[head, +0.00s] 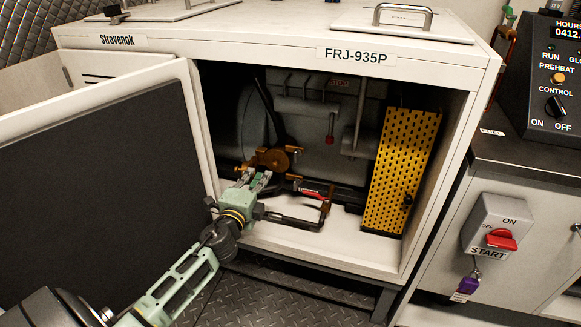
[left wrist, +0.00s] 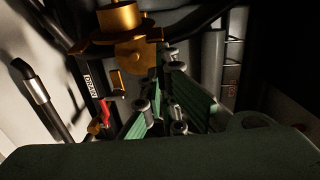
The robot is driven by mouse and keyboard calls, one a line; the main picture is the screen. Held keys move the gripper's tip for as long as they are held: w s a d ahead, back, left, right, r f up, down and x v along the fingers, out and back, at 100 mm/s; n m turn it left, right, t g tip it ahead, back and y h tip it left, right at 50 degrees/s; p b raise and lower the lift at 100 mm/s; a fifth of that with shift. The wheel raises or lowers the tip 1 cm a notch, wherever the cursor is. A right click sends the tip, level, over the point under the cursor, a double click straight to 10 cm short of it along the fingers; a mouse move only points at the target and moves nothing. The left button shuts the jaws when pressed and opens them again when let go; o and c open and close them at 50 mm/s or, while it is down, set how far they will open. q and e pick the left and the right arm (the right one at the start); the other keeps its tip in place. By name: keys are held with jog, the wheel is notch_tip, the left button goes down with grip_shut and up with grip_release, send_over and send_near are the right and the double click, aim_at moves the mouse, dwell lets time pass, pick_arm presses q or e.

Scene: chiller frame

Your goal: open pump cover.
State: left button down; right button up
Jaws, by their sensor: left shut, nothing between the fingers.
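In the head view my left gripper (head: 258,181) reaches inside the open cabinet, close to a brass-coloured round part (head: 272,160) on the machinery. Its fingers are shut with nothing between them. In the left wrist view the green fingers of my left gripper (left wrist: 160,80) point towards the brass part (left wrist: 130,40); I cannot tell whether they touch it. A yellow perforated panel (head: 402,165) with a black knob (head: 408,199) stands upright at the right inside the cabinet, apart from the gripper. I cannot tell for sure which part is the pump cover. My right gripper is not in view.
The cabinet door (head: 100,150) stands open at the left. A red-handled part (head: 310,195) and dark pipes lie near the gripper. A red START switch (head: 501,240) and a control panel (head: 553,85) are at the right. The cabinet floor (head: 330,244) is clear in front.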

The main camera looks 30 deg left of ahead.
pick_arm(q)
jog(key=shift+s+a, duration=0.45)
jog(key=shift+a, duration=0.3)
jog(key=shift+s+a, duration=0.4)
jog(key=shift+a, duration=0.3)
jog(key=shift+s, duration=0.1)
